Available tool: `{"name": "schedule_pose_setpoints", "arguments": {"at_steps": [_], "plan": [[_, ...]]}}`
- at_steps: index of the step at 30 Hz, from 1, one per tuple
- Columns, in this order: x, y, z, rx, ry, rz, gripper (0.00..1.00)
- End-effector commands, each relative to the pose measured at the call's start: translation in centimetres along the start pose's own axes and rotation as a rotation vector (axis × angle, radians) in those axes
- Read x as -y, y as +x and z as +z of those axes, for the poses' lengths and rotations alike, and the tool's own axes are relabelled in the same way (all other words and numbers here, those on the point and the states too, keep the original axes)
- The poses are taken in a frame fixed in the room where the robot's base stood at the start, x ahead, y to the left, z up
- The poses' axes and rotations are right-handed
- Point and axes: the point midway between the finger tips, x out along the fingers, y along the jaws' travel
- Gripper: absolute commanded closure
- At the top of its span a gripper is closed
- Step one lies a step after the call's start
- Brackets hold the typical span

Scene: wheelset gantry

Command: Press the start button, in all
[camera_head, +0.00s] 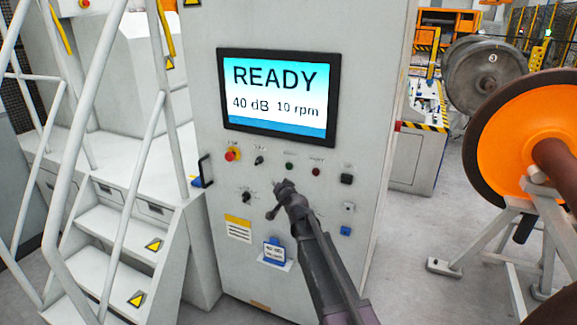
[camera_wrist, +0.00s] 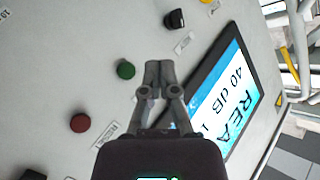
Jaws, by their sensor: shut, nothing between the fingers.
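A green button (camera_head: 289,166) sits on the cabinet front below the screen, with a small label too small to read. In the wrist view the green button (camera_wrist: 125,69) is just left of my fingertips. My gripper (camera_head: 283,186) is in front of the panel, just below the green button in the head view. It is shut and empty; its two fingertips (camera_wrist: 158,68) are together. The fingertips appear beside the green button, not over it; I cannot tell their distance from the panel. The screen (camera_head: 277,95) reads "READY 40 dB 10 rpm".
A red button (camera_head: 316,172), black selector knob (camera_head: 259,160) and red-and-yellow emergency stop (camera_head: 232,154) flank the green button. White stairs with rails (camera_head: 105,220) stand left. An orange wheel (camera_head: 525,135) on a stand is at right. Open floor (camera_head: 400,270) lies between cabinet and stand.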

Motion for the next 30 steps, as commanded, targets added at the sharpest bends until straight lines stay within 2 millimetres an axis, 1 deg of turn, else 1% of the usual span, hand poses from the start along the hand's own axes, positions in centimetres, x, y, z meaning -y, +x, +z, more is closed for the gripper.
{"name": "schedule_pose_setpoints", "arguments": {"at_steps": [1, 4, 17, 23, 30], "plan": [[0.3, 0.3, -0.2, -0.012, 0.006, -0.003, 1.00], [0.4, 0.5, -0.4, -0.025, 0.012, -0.004, 1.00], [0.3, 0.5, -0.5, -0.025, 0.012, -0.003, 1.00], [-0.2, 1.2, -1.0, -0.025, 0.012, -0.002, 1.00], [-1.3, 2.6, -2.1, -0.025, 0.013, -0.002, 1.00]]}}
